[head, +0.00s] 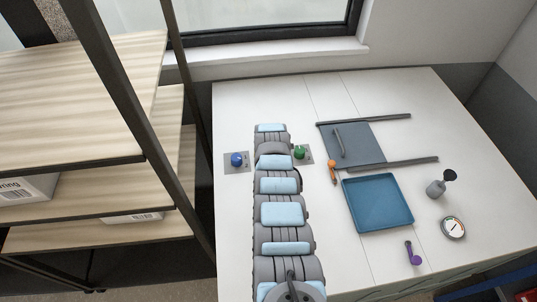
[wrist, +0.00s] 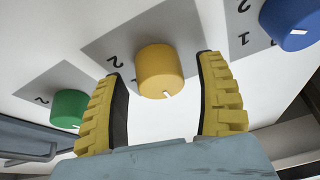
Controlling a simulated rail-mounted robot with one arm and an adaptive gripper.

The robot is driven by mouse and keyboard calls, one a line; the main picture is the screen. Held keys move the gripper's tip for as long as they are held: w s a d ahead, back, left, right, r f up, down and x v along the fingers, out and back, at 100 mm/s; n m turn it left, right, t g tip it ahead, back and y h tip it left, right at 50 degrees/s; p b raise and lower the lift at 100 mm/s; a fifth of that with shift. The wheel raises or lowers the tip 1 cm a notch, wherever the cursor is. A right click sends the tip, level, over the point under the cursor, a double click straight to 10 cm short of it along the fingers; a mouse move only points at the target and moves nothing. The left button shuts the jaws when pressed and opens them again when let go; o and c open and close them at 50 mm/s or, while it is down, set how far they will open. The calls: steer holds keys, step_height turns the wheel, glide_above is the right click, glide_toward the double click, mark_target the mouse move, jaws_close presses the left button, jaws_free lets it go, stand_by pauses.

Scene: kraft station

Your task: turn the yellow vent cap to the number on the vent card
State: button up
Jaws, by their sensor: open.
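The yellow vent cap (wrist: 160,70) shows in the wrist view on a grey plate (wrist: 122,42) with printed numbers, one a 2. A white mark on its rim points toward the lower right of the picture. My gripper (wrist: 160,67) is open, its yellow-padded fingers on either side of the cap, with a visible gap on both sides. I cannot tell how deep the fingertips reach. In the head view my arm hides the cap and the gripper. I cannot make out a vent card in either view.
A green knob (head: 299,152) and a blue knob (head: 237,159) flank my arm on grey plates. To the right are a blue tray (head: 375,229), an orange-handled tool (head: 332,171), a dial gauge (head: 453,228), a grey container (head: 436,189) and a purple object (head: 413,254). Shelving (head: 95,190) stands left.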

steer(key=c, duration=1.2)
steer(key=shift+s+a+f+m+b, duration=0.1)
steer(key=shift+f+m+b, duration=0.15)
steer(key=shift+m+b, duration=0.35)
steer(key=shift+b, duration=0.1)
steer(key=shift+m+h+b, duration=0.5)
steer(key=shift+m+b, duration=0.2)
steer(key=shift+b, duration=0.2)
steer(key=shift+f+m+h+b, duration=0.3)
steer(key=shift+m+b, duration=0.4)
steer(key=shift+b, duration=0.5)
steer(key=m+b, duration=0.2)
steer(key=b, duration=0.2)
steer(key=shift+g+h, duration=0.3)
steer(key=shift+h, duration=0.1)
steer(key=m+b, duration=0.1)
steer(key=b, duration=0.2)
steer(key=m+h+b, duration=0.1)
steer(key=m+b, duration=0.1)
steer(key=b, duration=0.2)
steer(key=shift+r+m+g, duration=0.2)
steer(key=shift+m+g, duration=0.1)
steer(key=shift+g, duration=0.1)
steer(key=shift+r+m+g+h+b, duration=0.15)
steer(key=shift+m+b, duration=0.5)
steer(key=shift+b, duration=1.4)
steer(key=shift+r+m+g+h+b, duration=0.2)
steer(key=shift+m+b, duration=0.45)
steer(key=shift+b, duration=1.35)
